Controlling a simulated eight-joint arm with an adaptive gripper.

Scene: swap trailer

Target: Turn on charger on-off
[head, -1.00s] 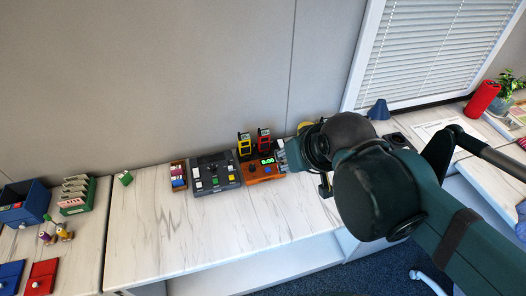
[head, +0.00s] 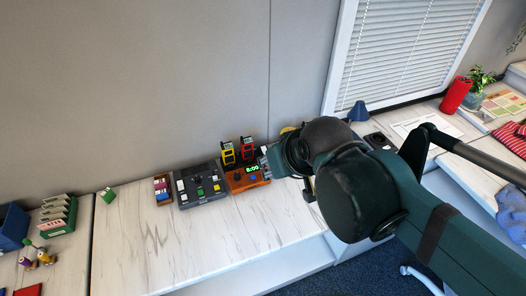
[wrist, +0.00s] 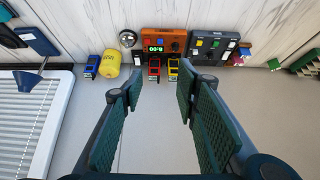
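An orange box (head: 247,180) with a lit green display stands on the white marbled desk by the wall. It also shows upside down at the top of the wrist view (wrist: 176,36). A yellow handheld unit (head: 228,153) and a red handheld unit (head: 247,149) stand upright at its back. This box looks like the charger; I cannot make out which control is its on-off switch. My gripper (wrist: 160,88) is open and empty, its two green pads wide apart. In the head view it is just right of the box, partly hidden by my arm.
A dark grey panel (head: 185,202) with coloured buttons stands left of the box, with a small wooden tray (head: 162,197) beyond it. The desk front (head: 255,225) is clear.

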